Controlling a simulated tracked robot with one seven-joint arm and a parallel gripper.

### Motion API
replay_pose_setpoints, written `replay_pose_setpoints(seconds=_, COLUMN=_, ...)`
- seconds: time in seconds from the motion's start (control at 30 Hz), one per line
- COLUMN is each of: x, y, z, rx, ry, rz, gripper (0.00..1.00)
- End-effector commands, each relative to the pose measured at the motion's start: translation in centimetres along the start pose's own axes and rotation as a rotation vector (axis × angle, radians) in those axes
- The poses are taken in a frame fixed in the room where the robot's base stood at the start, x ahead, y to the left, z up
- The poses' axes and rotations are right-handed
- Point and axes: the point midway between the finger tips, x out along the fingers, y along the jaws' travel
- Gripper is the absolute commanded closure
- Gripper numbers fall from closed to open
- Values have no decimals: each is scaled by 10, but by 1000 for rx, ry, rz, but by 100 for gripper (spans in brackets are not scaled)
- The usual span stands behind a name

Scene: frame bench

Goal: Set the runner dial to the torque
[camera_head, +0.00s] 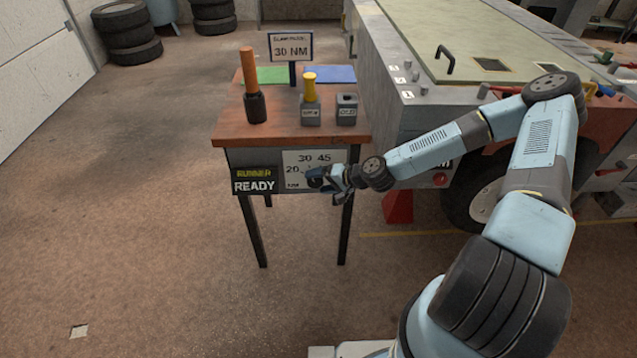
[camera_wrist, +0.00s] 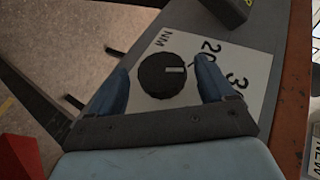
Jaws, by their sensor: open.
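The runner dial (camera_wrist: 160,82) is a round black knob on a white scale plate (camera_wrist: 152,112), with a white mark pointing right in the wrist view, toward the 20 and 30 side. I cannot tell which number it meets exactly. My gripper (camera_wrist: 162,64) is open, with one blue finger on each side of the dial; contact is not clear. The plate (camera_head: 327,158) shows 20, 30 and 45 there. A sign (camera_head: 291,48) on the bench reads 30 NM.
The bench top (camera_head: 280,131) holds an orange-handled tool (camera_head: 248,75), a yellow-topped piece in a grey block (camera_head: 311,114), another grey block (camera_head: 347,110), and green and blue mats. A READY display (camera_head: 254,181) is left of the plate. A vehicle (camera_head: 460,125) stands close on the right.

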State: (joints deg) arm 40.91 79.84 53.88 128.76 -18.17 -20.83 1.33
Motion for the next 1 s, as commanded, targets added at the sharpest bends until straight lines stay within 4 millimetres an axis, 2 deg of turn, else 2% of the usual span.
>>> replay_pose_setpoints(seconds=0.6, x=-98, y=2, z=-1, rx=3, ry=2, rz=2, gripper=18)
replay_pose_setpoints(seconds=0.8, x=-118, y=2, z=-1, rx=2, ry=1, rz=1, gripper=18)
replay_pose_setpoints(seconds=1.0, x=-127, y=2, z=0, rx=1, ry=1, rz=1, gripper=18)
